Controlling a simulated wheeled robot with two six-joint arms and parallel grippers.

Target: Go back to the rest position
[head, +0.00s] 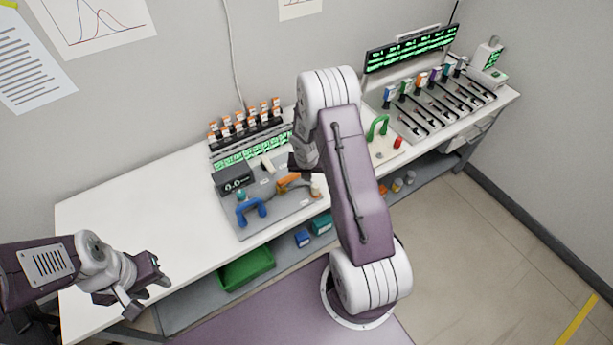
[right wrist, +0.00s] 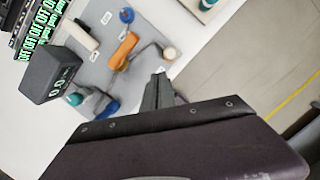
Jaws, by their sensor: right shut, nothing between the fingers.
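My left gripper (head: 150,296) hangs in front of the white bench's (head: 130,215) near left edge, with its fingers apart and nothing between them. My right arm rises through the middle of the head view and bends down over the bench. My right gripper (right wrist: 160,80) is shut and empty in the right wrist view, above the grey panel's (right wrist: 105,50) near edge. In the head view the right arm largely hides this gripper.
The grey panel carries a blue handle (head: 251,211), an orange handle (head: 290,182) and a dark display box (head: 233,177). Orange-capped vials (head: 245,122) stand behind. A green bin (head: 246,269) sits below. The bench's left part is clear.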

